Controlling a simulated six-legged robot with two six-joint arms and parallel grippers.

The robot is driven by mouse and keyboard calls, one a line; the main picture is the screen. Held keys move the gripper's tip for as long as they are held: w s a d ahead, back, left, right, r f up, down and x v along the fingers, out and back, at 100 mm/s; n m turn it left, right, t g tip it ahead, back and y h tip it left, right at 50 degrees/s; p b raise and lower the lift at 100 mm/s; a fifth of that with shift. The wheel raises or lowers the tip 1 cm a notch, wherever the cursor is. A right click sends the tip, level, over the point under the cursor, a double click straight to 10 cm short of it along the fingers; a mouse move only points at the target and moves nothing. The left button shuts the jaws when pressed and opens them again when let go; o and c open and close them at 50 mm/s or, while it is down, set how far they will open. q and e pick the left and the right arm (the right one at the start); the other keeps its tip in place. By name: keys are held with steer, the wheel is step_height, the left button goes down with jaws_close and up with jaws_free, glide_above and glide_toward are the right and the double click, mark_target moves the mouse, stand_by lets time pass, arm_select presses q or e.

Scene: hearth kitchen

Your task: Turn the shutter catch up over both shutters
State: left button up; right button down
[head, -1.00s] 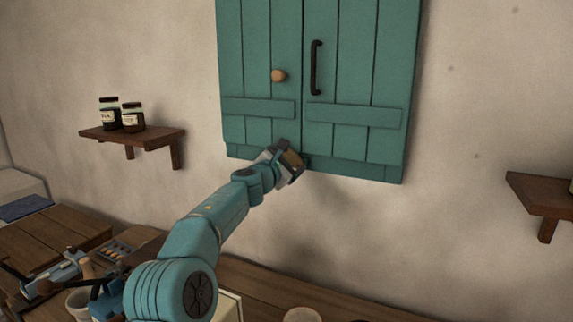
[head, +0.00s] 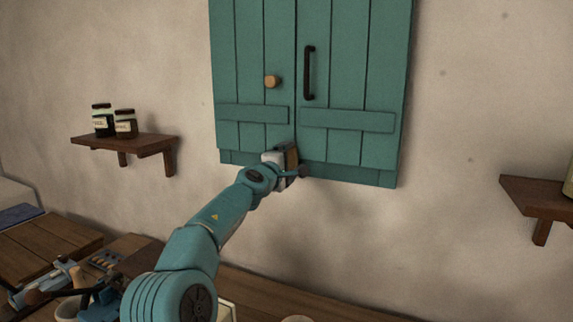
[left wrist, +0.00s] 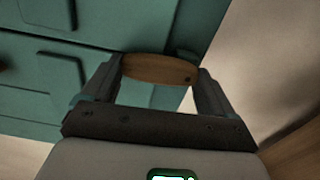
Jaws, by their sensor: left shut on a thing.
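The two teal plank shutters hang on the wall in the head view, the left shutter (head: 238,60) with a round wooden knob (head: 272,81) and the right shutter (head: 375,70) with a black handle (head: 309,73). They look closed, edge to edge. The wooden catch (head: 292,157) is at the foot of the seam. My left gripper (head: 288,163) is shut on it and hides part of it. In the left wrist view the catch (left wrist: 158,69) spans between the two fingers, with a dark spot near its right end. My right gripper is not in view.
A wall shelf (head: 125,143) with two jars (head: 114,122) is at the left. Another shelf (head: 545,195) is at the right. A wooden counter (head: 260,292) runs below, with several items at its left. The wall beneath the shutters is clear.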

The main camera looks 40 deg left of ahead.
arm_select(q)
steer(key=shift+w+d+f+m, duration=0.15)
steer(key=shift+d+f+m, duration=0.2)
steer(key=shift+m, duration=0.15)
steer(key=o, duration=1.1)
steer(key=shift+o, duration=0.9)
steer(key=shift+r, duration=0.1)
steer(key=shift+s+d+r, duration=0.1)
steer(key=shift+s+r, duration=0.1)
steer(key=shift+s, duration=0.05)
steer(key=shift+f+b, duration=0.15)
steer(key=shift+b, duration=0.15)
steer(key=b+v, duration=0.7)
steer(key=v, duration=0.9)
steer(key=shift+r, duration=0.2)
steer(key=shift+s, duration=0.2)
